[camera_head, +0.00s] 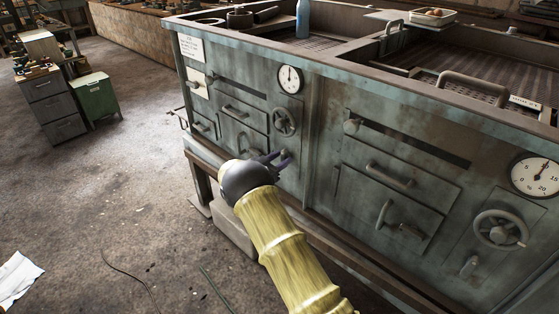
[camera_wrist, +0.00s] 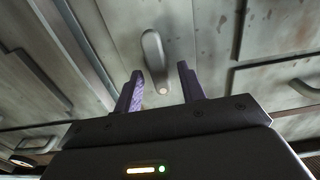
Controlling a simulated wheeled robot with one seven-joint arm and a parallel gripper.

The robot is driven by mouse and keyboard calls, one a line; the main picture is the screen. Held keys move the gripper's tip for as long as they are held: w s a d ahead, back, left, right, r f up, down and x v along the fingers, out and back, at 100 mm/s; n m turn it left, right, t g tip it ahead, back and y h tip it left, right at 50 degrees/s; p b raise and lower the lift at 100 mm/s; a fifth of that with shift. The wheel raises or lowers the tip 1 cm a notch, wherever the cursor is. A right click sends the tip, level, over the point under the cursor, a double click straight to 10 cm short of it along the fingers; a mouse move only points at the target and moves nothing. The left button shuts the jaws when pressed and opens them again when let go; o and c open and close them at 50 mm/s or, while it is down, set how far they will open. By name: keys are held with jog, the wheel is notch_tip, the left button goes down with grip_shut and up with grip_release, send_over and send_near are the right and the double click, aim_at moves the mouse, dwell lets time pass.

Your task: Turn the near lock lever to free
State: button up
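A small grey rounded lock lever (camera_wrist: 152,48) is on the metal front panel in the wrist view, with a pale round spot at its lower end. It hangs nearly upright, tilted slightly. My gripper (camera_wrist: 160,72) is open, with one purple finger on each side of the lever's line. I cannot tell whether the fingers touch it. In the head view my gripper (camera_head: 279,159) is at the panel below the left handwheel (camera_head: 284,121), and it mostly hides the lever there. A similar lever (camera_head: 468,266) sits below the right handwheel (camera_head: 501,230).
The green-grey machine (camera_head: 320,130) has drawers, handles and dials (camera_head: 290,79) on its front. A ledge (camera_head: 330,235) runs along its lower front. A green cabinet (camera_head: 96,97) stands at the left, and the floor between is mostly clear.

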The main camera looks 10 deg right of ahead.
grip_shut()
